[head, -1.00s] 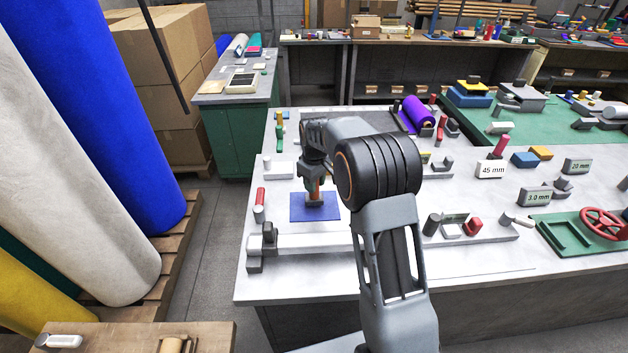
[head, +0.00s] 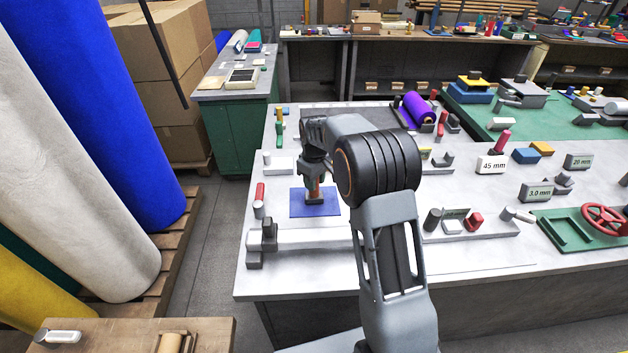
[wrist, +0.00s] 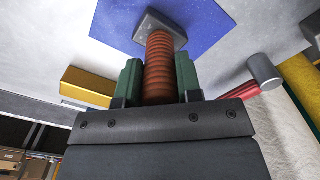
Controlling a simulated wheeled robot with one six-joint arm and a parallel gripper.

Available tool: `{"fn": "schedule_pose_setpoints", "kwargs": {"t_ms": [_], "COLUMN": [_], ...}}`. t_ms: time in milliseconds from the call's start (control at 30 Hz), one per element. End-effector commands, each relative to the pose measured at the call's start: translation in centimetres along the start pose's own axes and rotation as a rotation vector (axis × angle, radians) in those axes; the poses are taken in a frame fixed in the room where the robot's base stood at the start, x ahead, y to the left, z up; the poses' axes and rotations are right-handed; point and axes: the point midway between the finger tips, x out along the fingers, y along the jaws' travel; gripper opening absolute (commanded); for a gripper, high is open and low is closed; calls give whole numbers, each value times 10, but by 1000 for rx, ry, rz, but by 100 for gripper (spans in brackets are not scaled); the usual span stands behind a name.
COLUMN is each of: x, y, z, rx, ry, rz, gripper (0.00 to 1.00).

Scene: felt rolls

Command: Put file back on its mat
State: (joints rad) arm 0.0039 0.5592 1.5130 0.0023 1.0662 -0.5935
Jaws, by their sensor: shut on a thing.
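The file has an orange-brown ribbed handle (wrist: 160,68) and a grey block end (wrist: 158,30); it also shows small in the head view (head: 314,197). It stands about upright over the blue mat (head: 299,209). The mat also fills the top of the wrist view (wrist: 215,22). The grey end lies within the mat's outline and looks to be at its surface, but I cannot tell whether it touches. My gripper (wrist: 159,75) is shut on the handle, with one green finger pad on each side. In the head view my gripper (head: 315,182) is above the mat, partly hidden by my arm.
A white roll (head: 310,238) on grey supports lies in front of the mat. A red-handled tool (head: 260,194) stands left of it and a white block (head: 279,165) behind. A yellow block (wrist: 88,86) is near my gripper in the wrist view.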

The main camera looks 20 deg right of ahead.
Motion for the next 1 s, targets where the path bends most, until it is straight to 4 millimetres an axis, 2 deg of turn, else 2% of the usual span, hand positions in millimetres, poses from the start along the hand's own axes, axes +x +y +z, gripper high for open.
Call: {"fn": "schedule_pose_setpoints", "kwargs": {"t_ms": [300, 333, 600, 1000], "x": [5, 4, 4, 4], "y": [0, 0, 0, 0], "z": [0, 0, 0, 0], "rx": [0, 0, 0, 0], "ry": [0, 0, 0, 0], "rz": [0, 0, 0, 0], "gripper": [5, 36, 61, 62]}}
